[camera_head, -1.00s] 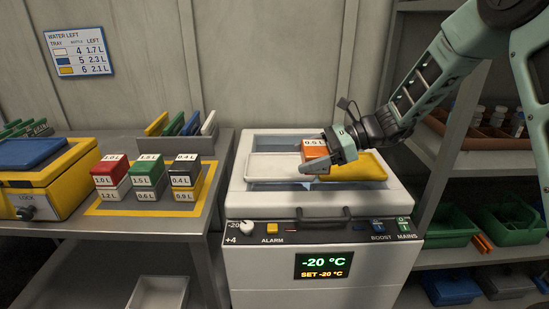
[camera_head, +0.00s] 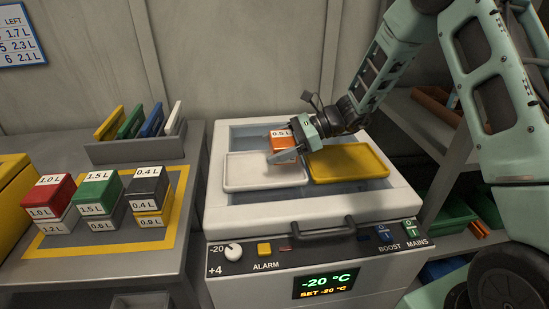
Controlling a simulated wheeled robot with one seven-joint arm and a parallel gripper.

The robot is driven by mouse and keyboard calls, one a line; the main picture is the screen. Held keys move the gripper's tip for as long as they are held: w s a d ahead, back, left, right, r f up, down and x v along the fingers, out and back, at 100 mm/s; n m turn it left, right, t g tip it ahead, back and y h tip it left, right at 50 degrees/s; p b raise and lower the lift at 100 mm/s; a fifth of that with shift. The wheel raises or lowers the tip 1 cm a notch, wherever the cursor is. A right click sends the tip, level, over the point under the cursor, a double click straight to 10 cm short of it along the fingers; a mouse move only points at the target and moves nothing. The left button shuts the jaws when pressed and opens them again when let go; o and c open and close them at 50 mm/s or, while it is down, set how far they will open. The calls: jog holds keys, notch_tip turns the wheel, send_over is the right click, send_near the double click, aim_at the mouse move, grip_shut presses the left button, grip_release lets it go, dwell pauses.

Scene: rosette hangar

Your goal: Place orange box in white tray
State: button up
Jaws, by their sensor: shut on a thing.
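The orange box (camera_head: 284,144), with a white label reading 0.5 L on top, is between the fingers of my gripper (camera_head: 286,143), which is shut on it. My gripper holds it at the back right part of the white tray (camera_head: 250,175). I cannot tell whether the box touches the tray or hangs above it. The white tray is empty otherwise and lies in the left half of the freezer's opening. The yellow tray (camera_head: 350,165) lies beside it on the right, partly under my gripper.
The white freezer (camera_head: 225,215) has a black handle (camera_head: 323,229) and a display reading -20 °C. On the left table, red (camera_head: 48,190), green (camera_head: 97,187) and black (camera_head: 147,183) boxes stand stacked on a yellow-edged mat. Behind them is a rack of coloured lids (camera_head: 140,140). Shelves stand at right.

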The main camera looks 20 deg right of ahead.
aim_at(276, 168)
jog(key=shift+f, duration=1.95)
jog(key=shift+f, duration=0.1)
jog(key=o, duration=1)
jog(key=shift+f, duration=0.1)
